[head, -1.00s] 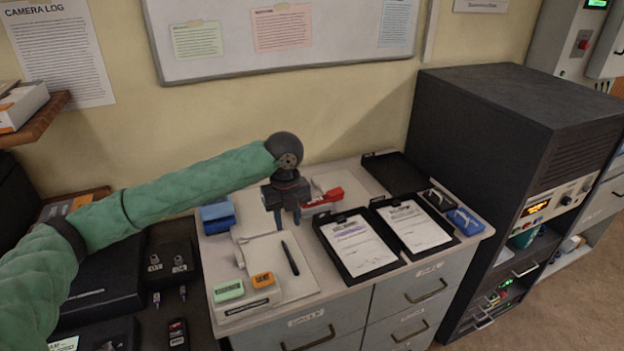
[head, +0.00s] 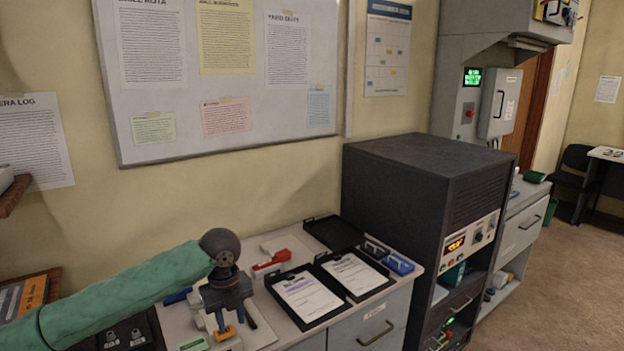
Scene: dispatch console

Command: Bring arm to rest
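My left arm, in a green sleeve, reaches in from the left in the head view. Its gripper (head: 229,318) points down over the counter (head: 262,240), with the two fingers apart and nothing seen between them. In the picture the fingertips come just above an orange block (head: 225,333); I cannot tell the height gap. A green block (head: 193,344) lies to its left. My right gripper is not in view.
A red and white item (head: 271,264) lies just right of my gripper. A whiteboard (head: 170,100) hangs on the wall behind.

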